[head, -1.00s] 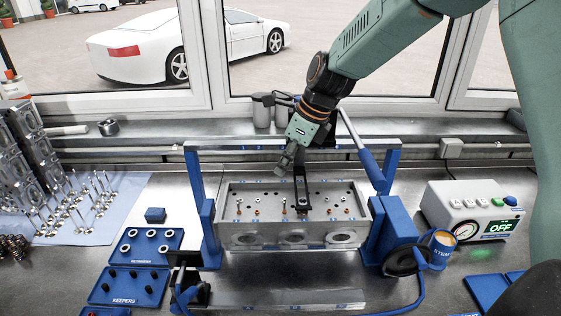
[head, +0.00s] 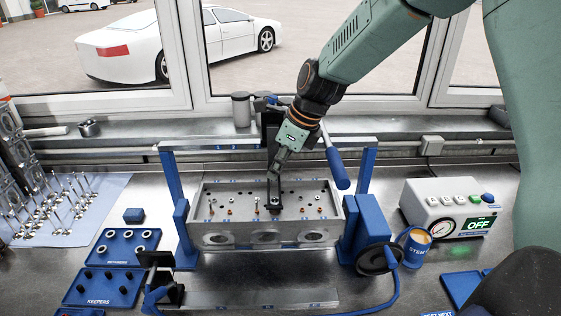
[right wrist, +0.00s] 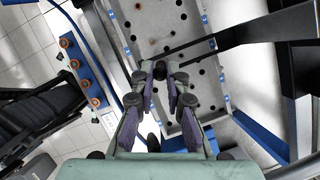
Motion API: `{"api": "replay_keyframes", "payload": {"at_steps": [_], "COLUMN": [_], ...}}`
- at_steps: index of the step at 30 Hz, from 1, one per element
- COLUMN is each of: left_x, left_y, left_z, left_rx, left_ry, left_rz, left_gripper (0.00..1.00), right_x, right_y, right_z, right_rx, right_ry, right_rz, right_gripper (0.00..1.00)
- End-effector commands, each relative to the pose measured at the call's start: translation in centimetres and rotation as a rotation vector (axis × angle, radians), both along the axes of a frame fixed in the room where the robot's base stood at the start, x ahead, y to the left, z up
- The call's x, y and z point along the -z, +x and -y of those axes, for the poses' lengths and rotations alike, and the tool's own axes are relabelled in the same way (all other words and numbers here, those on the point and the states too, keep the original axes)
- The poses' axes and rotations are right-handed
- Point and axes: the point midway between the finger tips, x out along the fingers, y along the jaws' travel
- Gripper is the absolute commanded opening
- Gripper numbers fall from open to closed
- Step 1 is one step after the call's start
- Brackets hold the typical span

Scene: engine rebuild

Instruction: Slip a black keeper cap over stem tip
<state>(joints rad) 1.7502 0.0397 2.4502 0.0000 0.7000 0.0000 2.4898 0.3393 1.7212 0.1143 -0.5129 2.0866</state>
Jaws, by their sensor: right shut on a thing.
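My right gripper (head: 276,181) reaches down over the cylinder head (head: 268,239), at the black press foot (head: 273,190). It is shut on a small dark thing, apparently a black keeper cap, mostly hidden between the fingertips. In the right wrist view the fingertips (right wrist: 160,72) are close together above the head's holed top. Several small stem tips and orange parts stand along the head; the stem tip under the foot is hidden. More black caps stand in the blue keepers tray (head: 103,300) at lower left. My left gripper is not in view.
A blue frame (head: 172,190) surrounds the head, with a blue-handled lever (head: 338,168) at right. A retainers tray (head: 122,234) lies left. A cup (head: 415,244) and a gauge box reading OFF (head: 440,210) stand right. Valves stand at far left.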

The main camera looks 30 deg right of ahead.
Motion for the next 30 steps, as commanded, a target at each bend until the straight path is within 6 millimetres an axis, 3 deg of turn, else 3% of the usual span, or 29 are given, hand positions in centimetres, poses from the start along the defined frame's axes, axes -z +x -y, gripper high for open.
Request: {"api": "replay_keyframes", "payload": {"at_steps": [12, 30], "left_x": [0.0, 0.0], "left_y": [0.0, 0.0], "left_z": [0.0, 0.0], "left_rx": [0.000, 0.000], "left_ry": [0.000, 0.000], "left_rz": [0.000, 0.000], "left_gripper": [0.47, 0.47], "right_x": [4.0, 4.8], "right_y": [0.0, 0.0], "right_z": [0.1, 0.3], "right_rx": [-0.002, -0.002], "right_ry": [0.000, -0.001], "right_rz": [-0.002, 0.000], "right_gripper": [0.01, 0.01]}}
